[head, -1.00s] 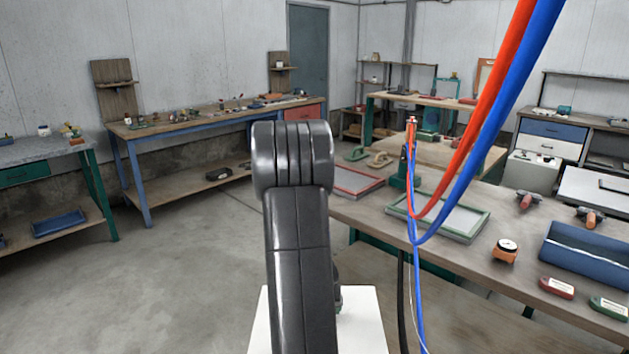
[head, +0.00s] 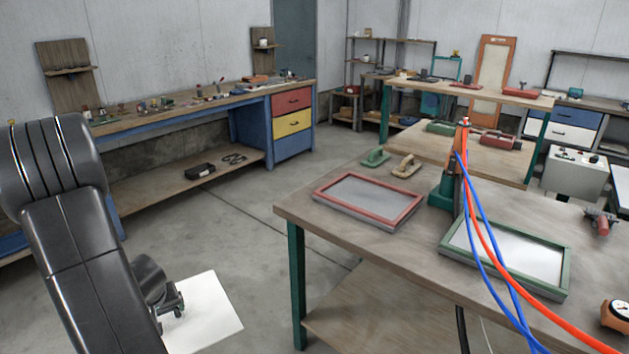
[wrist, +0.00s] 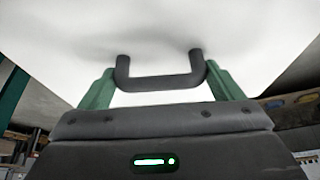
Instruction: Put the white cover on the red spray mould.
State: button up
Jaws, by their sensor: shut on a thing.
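The white cover (head: 215,318) is a flat white panel at the lower left in the head view, partly hidden by my arm. In the wrist view the white cover (wrist: 250,35) fills the top, with a dark handle (wrist: 160,84) on it. My gripper (wrist: 160,78) is shut on this handle, its green fingers at the handle's two ends. In the head view my gripper (head: 172,302) is partly hidden behind my arm. The red spray mould (head: 356,208) is a red-framed tray with a pale inside. It lies uncovered on the bench, right of the cover and apart from it.
The wooden bench (head: 400,262) also carries a green-framed mould (head: 507,286), a green stand with blue and red hoses (head: 500,260) and two handled tools (head: 405,166). A long workbench (head: 220,100) stands behind. Floor (head: 265,215) shows clear between them.

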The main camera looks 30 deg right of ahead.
aim_at(368, 194)
jog(key=i+j+z, duration=0.1)
jog(key=i+z, duration=0.25)
jog(key=i, duration=0.15)
jog(key=i+j+z, duration=0.2)
jog(key=i+z, duration=0.15)
jog(key=i+j+z, duration=0.35)
jog(key=i, duration=0.2)
